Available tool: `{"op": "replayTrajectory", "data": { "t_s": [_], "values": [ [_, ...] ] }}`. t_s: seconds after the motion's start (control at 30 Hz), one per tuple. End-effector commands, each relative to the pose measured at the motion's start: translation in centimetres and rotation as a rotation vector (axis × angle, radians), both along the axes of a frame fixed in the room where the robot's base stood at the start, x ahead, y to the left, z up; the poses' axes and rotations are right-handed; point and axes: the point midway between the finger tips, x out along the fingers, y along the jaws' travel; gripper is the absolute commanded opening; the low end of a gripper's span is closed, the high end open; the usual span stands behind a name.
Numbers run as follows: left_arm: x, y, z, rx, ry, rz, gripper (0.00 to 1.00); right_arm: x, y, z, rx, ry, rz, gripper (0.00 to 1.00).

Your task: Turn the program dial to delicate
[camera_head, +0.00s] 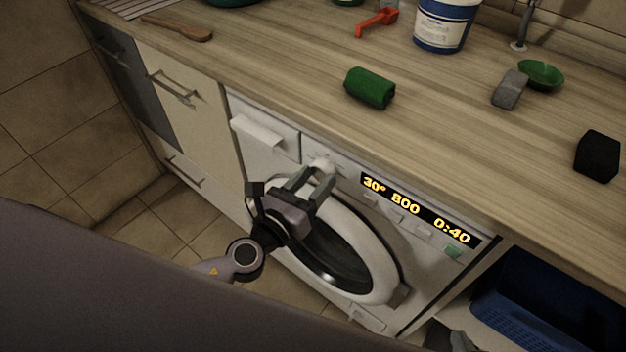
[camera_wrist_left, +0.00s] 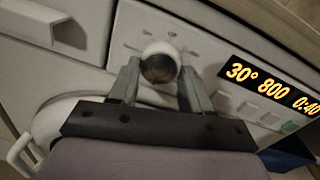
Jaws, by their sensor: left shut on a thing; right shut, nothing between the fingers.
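The program dial (camera_head: 322,164) is a round white knob on the washing machine's front panel, left of the display. It also shows in the left wrist view (camera_wrist_left: 160,62), with small marks around it too blurred to read. My left gripper (camera_head: 315,183) is at the dial, its two fingers (camera_wrist_left: 160,80) on either side of the knob and shut on it. The lit display (camera_head: 416,208) reads 30°, 800 and 0:40. A grey and black part at the bottom edge of the head view appears to be my right gripper (camera_head: 463,342), low and away from the dial, mostly cut off.
The detergent drawer (camera_head: 262,134) is left of the dial. The round door (camera_head: 385,270) is below my left gripper. The wooden counter (camera_head: 290,60) overhangs the panel and carries a green sponge (camera_head: 369,88), a black block (camera_head: 597,156) and a tub (camera_head: 443,25). A blue basket (camera_head: 545,305) stands at right.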

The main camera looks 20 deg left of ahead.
Motion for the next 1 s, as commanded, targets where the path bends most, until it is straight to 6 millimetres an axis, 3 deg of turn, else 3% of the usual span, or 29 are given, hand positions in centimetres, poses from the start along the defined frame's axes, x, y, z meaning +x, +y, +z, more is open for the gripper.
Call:
{"op": "replayTrajectory", "data": {
  "t_s": [0.13,0.17,0.23,0.63,1.0],
  "values": [
    [0.0,0.0,-0.1,0.0,0.002,0.0,0.18,0.0,0.0,0.0,0.0,0.0,0.0,0.0],
    [0.0,0.0,-0.1,0.0,0.002,0.0,0.51,0.0,0.0,0.0,0.0,0.0,0.0,0.0],
    [0.0,0.0,-0.1,0.0,0.002,0.0,0.74,0.0,0.0,0.0,0.0,0.0,0.0,0.0],
    [-0.6,0.2,-0.1,0.0,0.002,0.0,0.74,0.0,0.0,-0.1,0.0,0.0,0.0,0.0],
    [-5.4,1.6,-0.3,0.0,0.004,0.0,0.74,0.0,0.0,-1.1,0.002,0.003,0.0,0.0]
  ]
}}
